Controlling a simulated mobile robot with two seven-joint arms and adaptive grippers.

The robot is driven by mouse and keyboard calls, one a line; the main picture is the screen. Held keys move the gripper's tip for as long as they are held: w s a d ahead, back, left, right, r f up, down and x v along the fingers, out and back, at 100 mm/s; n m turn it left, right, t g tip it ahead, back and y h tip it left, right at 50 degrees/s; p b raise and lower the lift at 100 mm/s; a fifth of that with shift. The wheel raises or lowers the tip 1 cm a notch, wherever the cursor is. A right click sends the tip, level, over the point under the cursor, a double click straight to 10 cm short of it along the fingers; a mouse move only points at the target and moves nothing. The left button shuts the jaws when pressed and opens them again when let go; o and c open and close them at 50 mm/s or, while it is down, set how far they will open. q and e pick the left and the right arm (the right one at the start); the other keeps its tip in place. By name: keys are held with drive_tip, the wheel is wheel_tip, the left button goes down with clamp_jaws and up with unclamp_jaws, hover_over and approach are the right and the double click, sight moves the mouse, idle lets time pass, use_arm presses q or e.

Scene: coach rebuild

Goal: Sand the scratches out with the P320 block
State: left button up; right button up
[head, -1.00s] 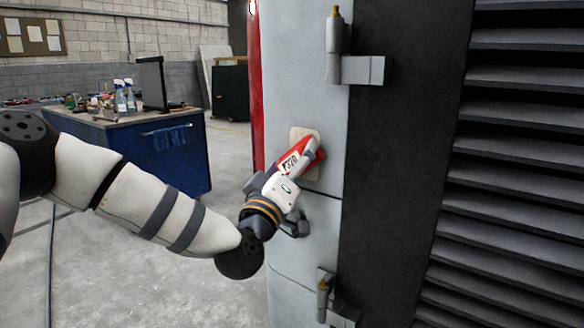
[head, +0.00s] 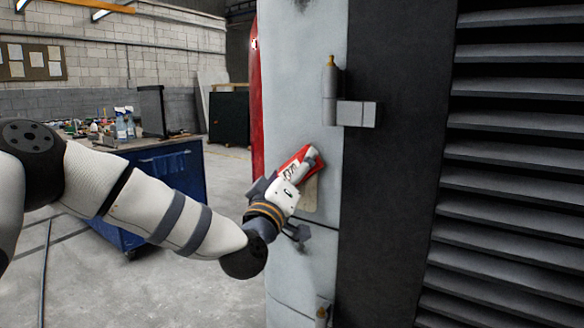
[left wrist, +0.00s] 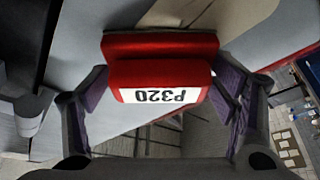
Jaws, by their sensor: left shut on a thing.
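The red P320 block (head: 299,165) has a white label; it also shows in the left wrist view (left wrist: 160,68). My left gripper (head: 284,190) is shut on it, one purple-padded finger on each side. The block's face is against the pale panel (head: 300,100) of the coach, seemingly touching it. A beige patch (head: 310,197) on the panel shows below the block; its upper part is covered by the block. I cannot make out scratches. My right gripper is not in view.
Hinges (head: 350,112) stick out from the panel's right edge, above and below the block. A dark strip and a louvred grille (head: 515,160) lie to the right. A blue workbench (head: 165,180) with bottles stands back left. The floor between is mostly clear.

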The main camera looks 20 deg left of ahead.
use_arm(q)
drive_tip(key=shift+w+f+b, duration=0.1)
drive_tip(key=shift+f+b, duration=0.7)
drive_tip(key=shift+f, duration=4.4)
wheel_tip(320, 180, up, 7)
drive_tip(key=shift+a+r+p, duration=0.1)
drive_tip(key=shift+a+p, duration=0.05)
drive_tip(key=shift+p, duration=0.85)
drive_tip(key=shift+r, duration=2.15)
drive_tip(key=shift+w+f+b, duration=0.1)
drive_tip(key=shift+f+b, duration=0.25)
drive_tip(key=shift+f, duration=1.6)
drive_tip(key=shift+f+b, duration=0.6)
drive_tip(key=shift+f, duration=3.3)
drive_tip(key=shift+r, duration=0.1)
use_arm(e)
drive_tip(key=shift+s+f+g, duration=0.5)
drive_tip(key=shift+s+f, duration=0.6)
